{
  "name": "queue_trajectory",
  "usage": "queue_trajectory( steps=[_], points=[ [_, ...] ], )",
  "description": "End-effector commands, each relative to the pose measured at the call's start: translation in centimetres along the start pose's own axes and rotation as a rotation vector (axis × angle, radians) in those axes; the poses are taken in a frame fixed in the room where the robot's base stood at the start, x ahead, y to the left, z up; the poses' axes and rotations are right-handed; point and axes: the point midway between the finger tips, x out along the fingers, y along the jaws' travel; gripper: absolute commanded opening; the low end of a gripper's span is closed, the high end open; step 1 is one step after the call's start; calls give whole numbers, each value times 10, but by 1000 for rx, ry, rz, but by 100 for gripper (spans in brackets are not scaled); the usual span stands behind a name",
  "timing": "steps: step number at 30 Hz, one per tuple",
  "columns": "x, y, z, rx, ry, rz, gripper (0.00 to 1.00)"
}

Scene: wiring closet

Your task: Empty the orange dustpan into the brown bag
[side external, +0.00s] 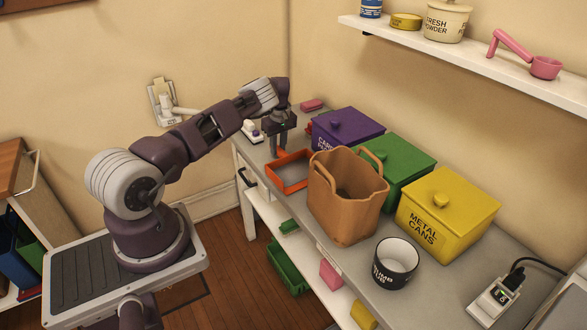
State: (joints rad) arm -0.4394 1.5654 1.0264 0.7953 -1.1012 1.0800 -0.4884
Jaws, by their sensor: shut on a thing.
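The orange dustpan (272,178) is at the bench's near edge, left of the brown bag, with its rim facing up and looking about level. Its inside looks greyish; I cannot make out any contents. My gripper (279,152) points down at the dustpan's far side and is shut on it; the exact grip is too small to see. The brown bag (342,213) stands upright and open on the bench, with two loop handles. Its inside is dark and its bottom is hidden. The dustpan is close beside the bag; I cannot tell whether they touch.
Purple (347,130), green (405,155) and yellow (447,220) lidded bins stand behind and right of the bag. A black-and-white mug (396,262) is in front. A plugged-in device (495,300) lies at right. A shelf (480,60) hangs above the bench's back.

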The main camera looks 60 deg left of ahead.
Motion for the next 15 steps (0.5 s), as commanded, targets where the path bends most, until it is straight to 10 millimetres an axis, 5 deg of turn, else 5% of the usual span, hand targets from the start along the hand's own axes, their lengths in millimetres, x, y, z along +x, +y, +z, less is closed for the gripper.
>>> queue_trajectory(
  steps=[15],
  points=[
    [-23, 1, -3, 0, 1, 2, 0]
  ],
)
